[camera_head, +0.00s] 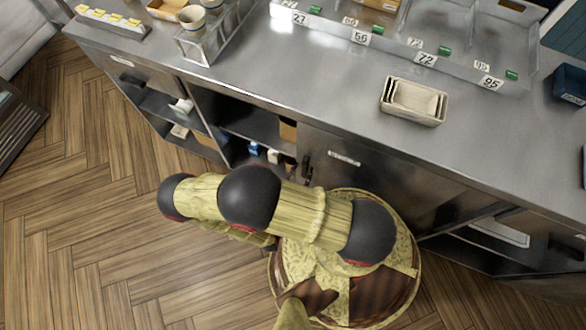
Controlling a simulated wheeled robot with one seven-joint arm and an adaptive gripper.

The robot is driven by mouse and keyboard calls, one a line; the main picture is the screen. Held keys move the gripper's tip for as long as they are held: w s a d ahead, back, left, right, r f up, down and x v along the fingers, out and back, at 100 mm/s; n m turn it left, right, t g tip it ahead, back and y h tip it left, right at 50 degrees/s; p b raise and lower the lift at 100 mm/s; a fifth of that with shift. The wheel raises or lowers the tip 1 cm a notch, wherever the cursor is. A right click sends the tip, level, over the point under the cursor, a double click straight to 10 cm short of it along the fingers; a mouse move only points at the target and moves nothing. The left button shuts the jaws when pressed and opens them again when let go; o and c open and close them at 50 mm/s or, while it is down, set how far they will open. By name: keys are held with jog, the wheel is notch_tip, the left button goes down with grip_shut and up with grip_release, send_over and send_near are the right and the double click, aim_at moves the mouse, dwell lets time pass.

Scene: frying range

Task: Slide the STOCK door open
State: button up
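A grey sliding door (385,182) is in the counter front, right of an open shelf bay. It carries a small white label (344,158), too small to read, so I cannot confirm that it says STOCK. Dark narrow parts (306,168) show at the door's left edge; I cannot tell handle from fingertips there. My arm, in a yellow sleeve with black joints, reaches across in front of the counter and hides the area below. My gripper is mostly hidden behind it, and its opening does not show.
The steel counter top holds nested trays (414,101), a numbered rack (430,40) and a wire holder with cups (205,30). Another labelled door (140,72) is at the left. Open shelves (235,125) hold small boxes. The wooden floor (90,220) at left is clear.

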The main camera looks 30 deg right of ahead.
jog(key=v, duration=1)
jog(key=shift+s+a, duration=0.2)
jog(key=shift+a, duration=0.05)
dwell(0.4)
jog(key=w+a+r+m+g+y, duration=0.2)
jog(key=r+m+g, duration=0.25)
jog(key=r, duration=0.35)
jog(key=w+a+r+m+g+y, duration=0.2)
jog(key=w+r+m+g, duration=0.15)
jog(key=r+m, duration=0.35)
jog(key=w+a+r+m+g+y, duration=0.2)
jog(key=r+m+g, duration=0.2)
jog(key=r, duration=0.5)
jog(key=s+d+r+m+t+y, duration=0.1)
jog(key=d+r+m+t+y, duration=0.1)
jog(key=r, duration=0.7)
jog(key=s+d+r+m+t+y, duration=0.2)
jog(key=d+r+m+y, duration=0.1)
jog(key=r, duration=0.6)
jog(key=s+d+r+m+t+y, duration=0.2)
jog(key=d+r+m+t+y, duration=0.1)
jog(key=r, duration=0.6)
jog(key=shift+d+r+m+y, duration=0.3)
jog(key=shift+d+r+m, duration=0.1)
jog(key=shift+m, duration=0.45)
